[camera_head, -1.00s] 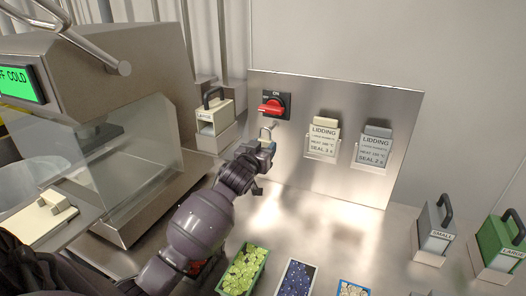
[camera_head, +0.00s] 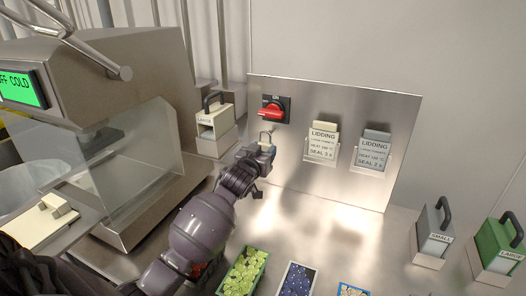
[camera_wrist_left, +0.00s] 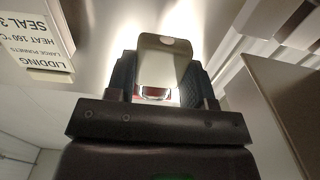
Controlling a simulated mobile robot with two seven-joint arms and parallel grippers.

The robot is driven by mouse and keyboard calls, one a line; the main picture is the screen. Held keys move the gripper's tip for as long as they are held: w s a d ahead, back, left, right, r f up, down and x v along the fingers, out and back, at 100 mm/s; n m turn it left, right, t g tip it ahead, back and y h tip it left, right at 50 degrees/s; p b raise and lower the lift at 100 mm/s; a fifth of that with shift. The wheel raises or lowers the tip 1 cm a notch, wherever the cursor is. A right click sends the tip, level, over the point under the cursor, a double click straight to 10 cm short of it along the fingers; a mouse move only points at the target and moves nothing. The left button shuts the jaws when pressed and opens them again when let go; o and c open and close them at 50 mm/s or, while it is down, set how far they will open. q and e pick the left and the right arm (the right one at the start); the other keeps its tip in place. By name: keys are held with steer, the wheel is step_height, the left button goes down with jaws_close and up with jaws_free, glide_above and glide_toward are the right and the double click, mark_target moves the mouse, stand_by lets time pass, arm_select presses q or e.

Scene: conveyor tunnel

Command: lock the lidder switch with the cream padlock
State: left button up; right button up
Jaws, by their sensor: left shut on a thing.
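The lidder switch (camera_head: 272,110) has a red handle on a dark plate, set at the upper left of a steel panel. My left gripper (camera_head: 262,148) is just below the switch and shut on the cream padlock (camera_head: 265,138), whose shackle points up towards the switch. The padlock and the switch are apart in the picture; the depth between them is hard to judge. In the left wrist view the cream padlock body (camera_wrist_left: 165,62) sits between the two dark fingers. My right gripper is not in view.
Two lidding cards in holders (camera_head: 322,145) hang right of the switch. A machine with a clear guard and green display (camera_head: 22,87) stands at left. A cream block with a black handle (camera_head: 213,118) stands beside the panel. Punnets (camera_head: 243,270) lie in front.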

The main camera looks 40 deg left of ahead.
arm_select(q)
steer(key=shift+w, duration=0.15)
steer(key=shift+x, duration=1)
steer(key=b+x, duration=0.1)
steer(key=x, duration=0.2)
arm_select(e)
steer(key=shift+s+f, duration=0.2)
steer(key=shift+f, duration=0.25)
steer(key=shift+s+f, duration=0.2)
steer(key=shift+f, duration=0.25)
arm_select(q)
steer(key=shift+w, duration=0.1)
steer(key=shift+f+b, duration=0.3)
steer(key=shift+f, duration=0.5)
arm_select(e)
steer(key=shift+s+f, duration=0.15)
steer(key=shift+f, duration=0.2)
arm_select(q)
steer(key=o, duration=1.3)
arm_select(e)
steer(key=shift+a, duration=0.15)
arm_select(q)
steer(key=shift+o, duration=0.2)
